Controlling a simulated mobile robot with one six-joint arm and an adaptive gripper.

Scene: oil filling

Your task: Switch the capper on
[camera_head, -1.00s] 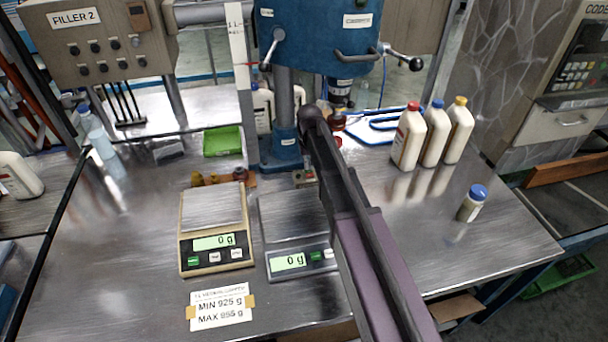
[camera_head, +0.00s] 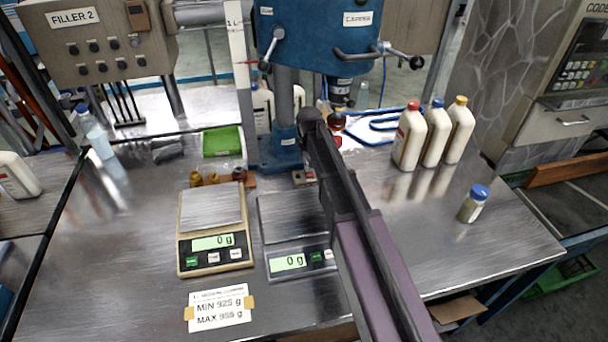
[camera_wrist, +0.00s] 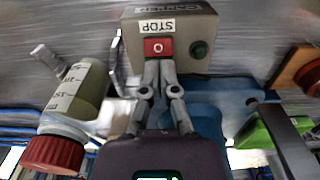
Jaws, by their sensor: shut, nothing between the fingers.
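The blue capper (camera_head: 315,40) stands at the back middle of the bench in the head view. Its grey control box (camera_wrist: 170,30) fills the upper middle of the wrist view, which is upside down. The box carries a STOP label, a red button (camera_wrist: 158,47) marked 0 and a dark green button (camera_wrist: 199,49). My gripper (camera_wrist: 159,68) is shut and empty, its fingertips right at the red button's near edge and left of the green one. I cannot tell whether they touch the box. In the head view my arm hides the gripper and most of the box.
Two scales, one beige (camera_head: 215,262) and one grey (camera_head: 300,247), lie in front. Three capped bottles (camera_head: 410,138) and a small blue-capped jar (camera_head: 474,205) stand at right. A red-capped container (camera_wrist: 55,150) is close beside the gripper. A green tray (camera_head: 222,141) lies back left.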

